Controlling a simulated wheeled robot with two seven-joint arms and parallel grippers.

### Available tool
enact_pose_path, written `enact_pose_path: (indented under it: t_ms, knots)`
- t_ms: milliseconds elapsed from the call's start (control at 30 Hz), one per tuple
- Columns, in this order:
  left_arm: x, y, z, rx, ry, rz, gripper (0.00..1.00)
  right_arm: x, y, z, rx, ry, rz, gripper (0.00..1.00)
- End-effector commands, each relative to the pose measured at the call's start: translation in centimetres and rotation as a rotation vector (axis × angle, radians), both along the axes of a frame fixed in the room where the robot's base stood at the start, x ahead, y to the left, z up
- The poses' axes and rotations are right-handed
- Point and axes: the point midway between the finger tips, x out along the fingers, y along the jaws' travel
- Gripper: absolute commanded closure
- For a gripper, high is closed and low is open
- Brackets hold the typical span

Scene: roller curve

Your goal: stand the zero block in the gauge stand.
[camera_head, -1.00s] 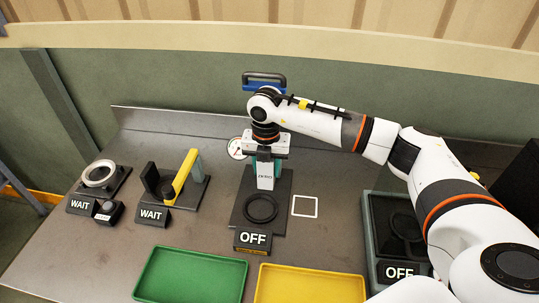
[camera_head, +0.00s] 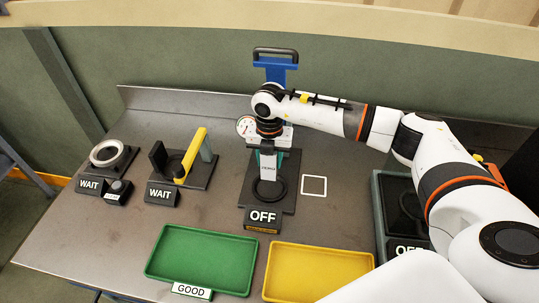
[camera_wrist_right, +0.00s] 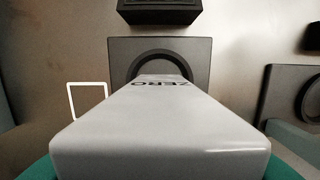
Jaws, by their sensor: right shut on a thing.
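The zero block (camera_head: 267,168) is a light grey block, upright, with dark lettering on its face. My right gripper (camera_head: 279,160) is shut on it, with the teal fingers at its sides. In the right wrist view the block (camera_wrist_right: 160,130) fills the lower middle, marked ZERO. The gauge stand (camera_head: 286,196) has a dark base with a black ring (camera_head: 270,191). The block's lower end is over or just behind that ring; I cannot tell whether it touches. A dial gauge (camera_head: 245,126) shows left of my wrist. My left gripper is not in view.
An OFF sign (camera_head: 263,217) stands before the stand. A white square outline (camera_head: 314,186) lies to its right. A green tray (camera_head: 165,233) and a yellow tray (camera_head: 320,253) are in front. Two WAIT stations (camera_head: 91,185) (camera_head: 161,193) stand left. Another OFF station is at right.

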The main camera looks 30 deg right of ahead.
Motion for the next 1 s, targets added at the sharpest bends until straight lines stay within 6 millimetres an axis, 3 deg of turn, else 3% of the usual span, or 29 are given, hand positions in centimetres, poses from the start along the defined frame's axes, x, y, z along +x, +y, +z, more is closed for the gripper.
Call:
enact_pose_path:
  t_ms: [533,1000]
  knots:
    - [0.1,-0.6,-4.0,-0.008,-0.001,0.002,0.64,0.1,0.0,-5.3,0.002,-0.003,0.0,1.0]
    - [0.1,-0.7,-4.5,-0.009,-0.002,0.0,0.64,0.1,0.0,-6.0,0.002,-0.003,0.0,1.0]
